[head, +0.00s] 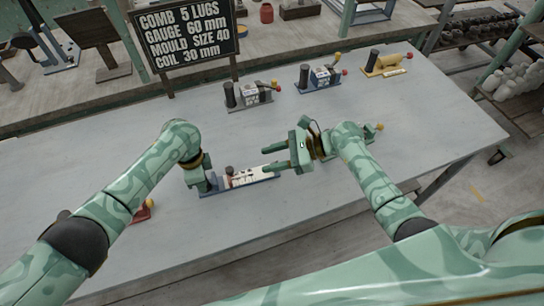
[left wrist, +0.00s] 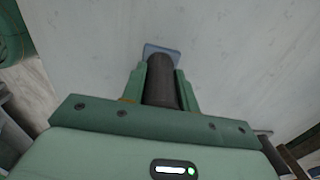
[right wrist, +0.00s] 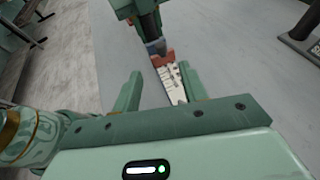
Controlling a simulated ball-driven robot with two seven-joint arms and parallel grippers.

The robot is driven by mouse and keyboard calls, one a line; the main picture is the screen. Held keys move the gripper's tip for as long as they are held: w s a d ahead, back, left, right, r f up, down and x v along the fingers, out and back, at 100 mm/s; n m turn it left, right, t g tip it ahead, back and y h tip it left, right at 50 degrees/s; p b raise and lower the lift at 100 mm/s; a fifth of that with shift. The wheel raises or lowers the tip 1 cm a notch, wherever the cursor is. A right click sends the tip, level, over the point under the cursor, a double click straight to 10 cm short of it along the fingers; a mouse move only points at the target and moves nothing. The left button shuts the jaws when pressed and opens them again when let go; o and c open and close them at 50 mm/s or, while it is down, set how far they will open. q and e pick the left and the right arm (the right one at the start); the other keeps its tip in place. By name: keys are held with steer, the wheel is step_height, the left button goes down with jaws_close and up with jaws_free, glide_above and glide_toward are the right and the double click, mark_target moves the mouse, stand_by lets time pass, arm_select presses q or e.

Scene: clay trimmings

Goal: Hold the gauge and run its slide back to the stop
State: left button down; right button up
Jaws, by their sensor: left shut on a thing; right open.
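The gauge (head: 211,191) lies on the table, with a blue base and a white marked scale (right wrist: 172,80). My left gripper (head: 203,181) is shut on its dark upright handle (left wrist: 162,82) at the left end; the blue base end (left wrist: 152,48) shows beyond the handle in the left wrist view. A red block (right wrist: 163,60), apparently the slide, sits on the scale near the handle end in the right wrist view. My right gripper (head: 266,158) is open and empty over the gauge's right end. In the right wrist view its fingers (right wrist: 160,88) flank the scale's near end, which the palm hides.
Behind stand a gauge-like tool (head: 249,104), another (head: 318,85) and a yellow one (head: 386,66). A sign (head: 187,35) reads "GAUGE 60 mm". A red item (head: 143,211) is partly hidden by my left arm. The tabletop (head: 440,120) is mostly clear.

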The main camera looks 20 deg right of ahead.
arm_select(q)
steer(key=c, duration=1)
jaws_free()
